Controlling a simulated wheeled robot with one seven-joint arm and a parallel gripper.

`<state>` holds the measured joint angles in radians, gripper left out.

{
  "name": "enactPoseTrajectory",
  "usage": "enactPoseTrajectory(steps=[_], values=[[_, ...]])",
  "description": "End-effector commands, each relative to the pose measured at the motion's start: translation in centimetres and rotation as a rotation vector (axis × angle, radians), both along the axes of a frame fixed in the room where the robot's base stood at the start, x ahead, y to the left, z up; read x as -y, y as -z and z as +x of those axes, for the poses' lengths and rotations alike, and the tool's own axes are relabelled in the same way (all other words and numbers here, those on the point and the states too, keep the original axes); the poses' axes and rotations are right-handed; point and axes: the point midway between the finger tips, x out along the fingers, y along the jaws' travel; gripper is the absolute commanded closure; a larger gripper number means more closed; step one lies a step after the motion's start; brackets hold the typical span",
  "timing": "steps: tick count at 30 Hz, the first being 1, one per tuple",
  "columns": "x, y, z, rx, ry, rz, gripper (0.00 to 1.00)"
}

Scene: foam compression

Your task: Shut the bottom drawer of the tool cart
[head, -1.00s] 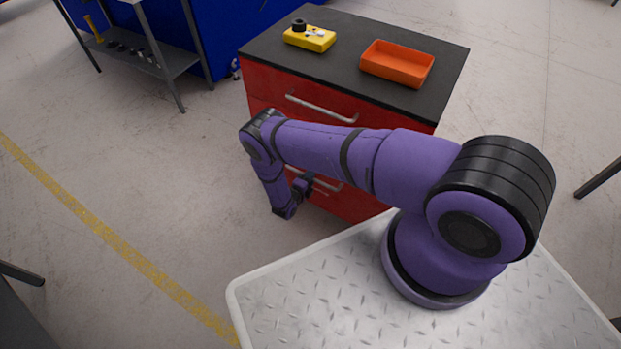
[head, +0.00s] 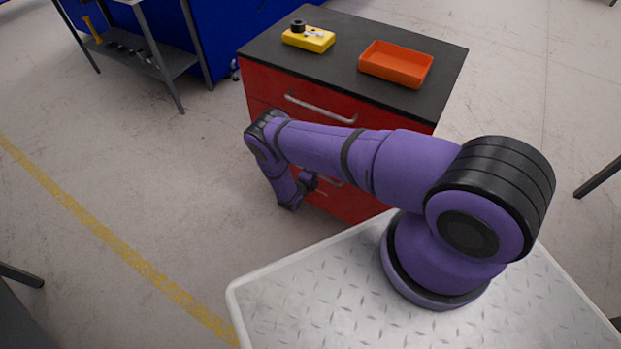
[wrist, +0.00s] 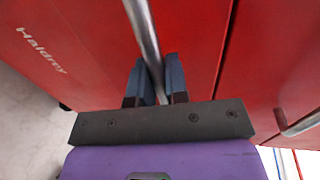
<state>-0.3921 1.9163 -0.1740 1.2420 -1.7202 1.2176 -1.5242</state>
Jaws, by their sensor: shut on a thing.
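The red tool cart (head: 275,95) with a dark top stands beyond my arm in the head view. Its lower front is largely hidden behind my arm. In the wrist view, a red front with a "Haldrey" label (wrist: 75,75) fills the left and middle, with floor at its left edge; it looks like the bottom drawer. Its metal bar handle (wrist: 146,38) runs between my fingers. My gripper (wrist: 155,75) is shut on this handle. In the head view my gripper (head: 311,186) is low by the cart front and partly hidden. How far the drawer stands out is hard to tell.
On the cart top are a yellow device (head: 309,40) and an orange tray (head: 396,65). An upper drawer handle (head: 320,107) sits above my forearm. A grey shelf table (head: 140,60) stands at the back left. The floor left of the cart is clear.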

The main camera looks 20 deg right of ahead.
Motion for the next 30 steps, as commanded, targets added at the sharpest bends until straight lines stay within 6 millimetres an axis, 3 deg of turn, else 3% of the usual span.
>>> enactPoseTrajectory(steps=[11, 12, 15, 25, 30], values=[[1.1, 0.0, 0.8, 0.0, -0.001, 0.002, 1.0], [1.1, 0.0, 0.8, 0.0, -0.001, 0.001, 0.81], [1.1, 0.0, 0.8, 0.0, -0.001, 0.001, 0.61], [0.7, 0.0, 0.6, -0.001, -0.001, 0.002, 0.61], [-1.0, -0.4, -0.5, -0.002, -0.003, 0.002, 0.61]])
